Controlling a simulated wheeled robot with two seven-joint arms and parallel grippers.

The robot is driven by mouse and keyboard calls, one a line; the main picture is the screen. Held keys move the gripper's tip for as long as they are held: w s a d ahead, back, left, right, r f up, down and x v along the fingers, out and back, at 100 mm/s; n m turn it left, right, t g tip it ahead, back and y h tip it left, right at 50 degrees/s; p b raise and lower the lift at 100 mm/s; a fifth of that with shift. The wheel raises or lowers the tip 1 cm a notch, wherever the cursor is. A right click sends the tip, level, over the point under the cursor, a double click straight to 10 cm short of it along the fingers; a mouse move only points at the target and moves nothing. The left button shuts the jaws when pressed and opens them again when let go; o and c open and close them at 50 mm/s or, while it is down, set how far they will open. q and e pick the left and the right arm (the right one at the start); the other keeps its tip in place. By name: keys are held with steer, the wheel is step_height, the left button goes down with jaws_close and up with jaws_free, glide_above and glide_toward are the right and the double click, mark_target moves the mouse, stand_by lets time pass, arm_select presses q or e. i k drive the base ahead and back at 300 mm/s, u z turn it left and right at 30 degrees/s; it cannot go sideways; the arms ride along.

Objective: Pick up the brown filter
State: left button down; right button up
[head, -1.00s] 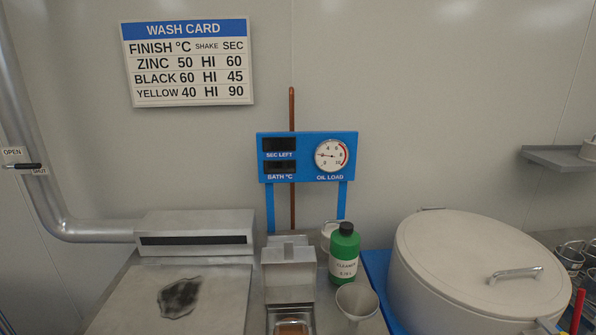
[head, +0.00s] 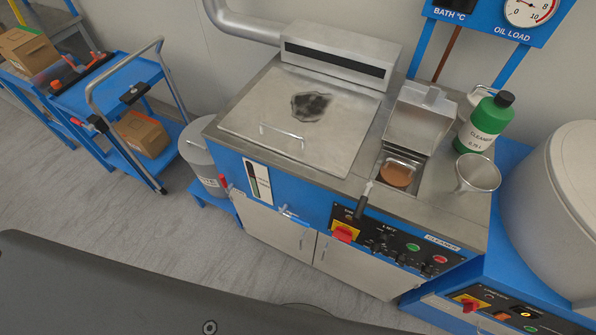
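A round brown filter (head: 396,174) sits in a small open well in the top of the washing machine, at the right of its lid. A thin metal handle or bar shows just behind it. The well's metal cover (head: 420,118) stands raised behind it. Neither of my grippers shows in the head view, so their state is hidden.
The machine's flat lid (head: 290,120) has a dark stain and a handle. A green cleaner bottle (head: 485,122) and a metal cup (head: 476,174) stand right of the well. A large white drum (head: 570,190) is at far right. A blue cart (head: 110,100) stands left; grey floor lies between.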

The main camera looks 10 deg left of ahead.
mark_target(397, 174)
steer(key=u, duration=2.4)
steer(key=i, duration=3.05)
steer(key=z, duration=4.4)
